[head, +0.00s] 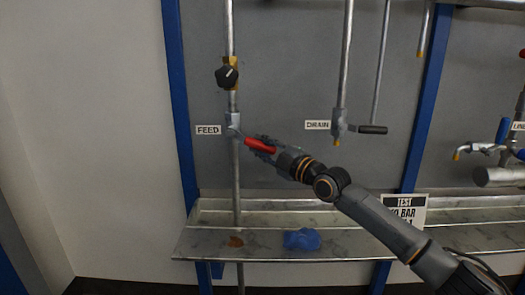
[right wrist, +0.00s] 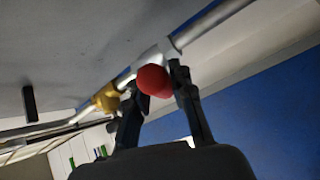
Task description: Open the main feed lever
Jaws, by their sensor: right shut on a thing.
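The feed lever has a red handle (head: 260,145) and sits on the vertical feed pipe (head: 235,180), beside the label reading FEED (head: 208,130). The handle points to the right and slightly down from the valve (head: 233,122). My right gripper (head: 262,147) comes in from the lower right and is shut on the red handle. In the right wrist view the round red end (right wrist: 154,80) of the handle sits between the two fingers (right wrist: 156,88). My left gripper is not in view.
A black knob (head: 227,76) is on the same pipe above the lever. A drain valve with a black handle (head: 373,130) is to the right, by the DRAIN label (head: 317,125). A metal shelf (head: 380,243) below holds a blue cloth-like item (head: 302,239).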

